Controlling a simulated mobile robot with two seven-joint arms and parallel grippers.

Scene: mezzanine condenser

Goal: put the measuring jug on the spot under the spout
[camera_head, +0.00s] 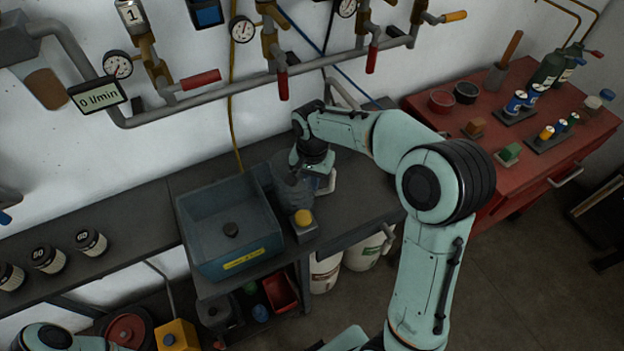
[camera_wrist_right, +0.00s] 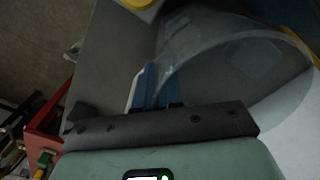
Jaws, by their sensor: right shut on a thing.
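The measuring jug (camera_head: 288,188) is a clear, faint vessel at the right side of the blue-grey basin in the head view. In the right wrist view the clear jug (camera_wrist_right: 225,62) fills the upper right. My right gripper (camera_head: 318,172) is shut on the jug, at its right side; its blue finger pads (camera_wrist_right: 147,88) show against the clear wall. Whether the jug's base touches a surface is hidden. I cannot make out the spout or the spot under it for certain. My left gripper is out of view; only part of that arm shows at the bottom left.
The basin (camera_head: 205,238) stands on a dark bench, with a yellow-button box (camera_head: 303,226) close to the jug. Pipes with gauges and red-handled valves (camera_head: 283,84) run along the wall above. A red cart (camera_head: 475,208) with bottles stands at the right.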

